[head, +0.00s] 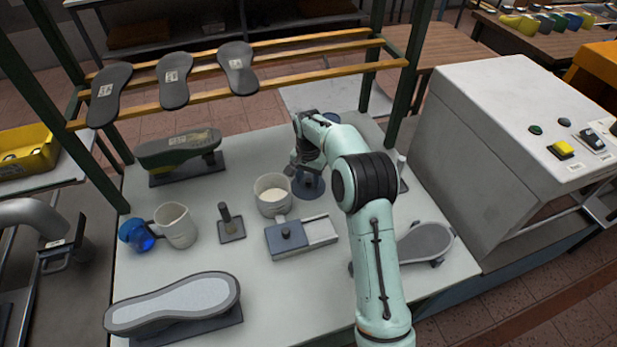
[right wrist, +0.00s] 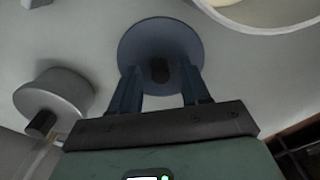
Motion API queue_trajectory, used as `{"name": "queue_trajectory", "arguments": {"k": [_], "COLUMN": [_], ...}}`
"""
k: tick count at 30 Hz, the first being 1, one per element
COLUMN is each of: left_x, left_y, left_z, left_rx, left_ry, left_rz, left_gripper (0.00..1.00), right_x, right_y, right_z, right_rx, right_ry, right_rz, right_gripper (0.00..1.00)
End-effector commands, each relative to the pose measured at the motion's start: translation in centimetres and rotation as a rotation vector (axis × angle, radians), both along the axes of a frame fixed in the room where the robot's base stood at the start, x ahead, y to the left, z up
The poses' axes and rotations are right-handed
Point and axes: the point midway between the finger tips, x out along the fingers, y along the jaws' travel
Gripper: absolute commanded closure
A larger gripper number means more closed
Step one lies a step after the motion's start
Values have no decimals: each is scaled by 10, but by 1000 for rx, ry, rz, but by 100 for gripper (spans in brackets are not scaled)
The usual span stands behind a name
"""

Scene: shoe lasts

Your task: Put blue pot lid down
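The blue pot lid (head: 308,187) is a round dark blue disc with a dark knob, right of the cream pot (head: 272,208) in the head view. It appears to rest flat on the white table. In the right wrist view the lid (right wrist: 160,42) lies just beyond my right gripper (right wrist: 160,88). Its two blue fingers are spread on either side of the knob, with visible gaps. In the head view my right arm reaches over the table, and my right gripper (head: 305,165) is above the lid, partly hiding it.
A grey box with a sliding top (head: 300,235), a small stand (head: 230,224), a cream mug (head: 177,226) and a blue jar (head: 136,234) are nearby. Shoe forms stand at the table's edges. A large grey machine (head: 500,150) is at right. A rack (head: 220,95) spans the back.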

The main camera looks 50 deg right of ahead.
Motion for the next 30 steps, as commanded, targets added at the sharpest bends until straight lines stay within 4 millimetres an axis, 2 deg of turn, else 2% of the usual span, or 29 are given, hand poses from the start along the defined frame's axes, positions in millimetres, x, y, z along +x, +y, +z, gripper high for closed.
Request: {"name": "queue_trajectory", "arguments": {"k": [8,11,21,25,30], "left_x": [1,3,12,16,17], "left_y": [0,0,0,0,0], "left_z": [2,4,18,22,24], "left_rx": [0,0,0,0,0], "left_ry": [-1,-3,-14,-18,-19], "left_rz": [0,0,0,0,0], "left_gripper": [57,57,57,57,57], "right_x": [0,1,1,1,0], "right_y": [0,0,0,0,0], "right_z": [8,23,96,114,124], "right_rx": [-1,-2,-1,-2,0], "right_ry": [-1,-4,-5,-2,0], "right_rz": [0,1,1,0,0], "right_gripper": [53,53,53,53,53]}}
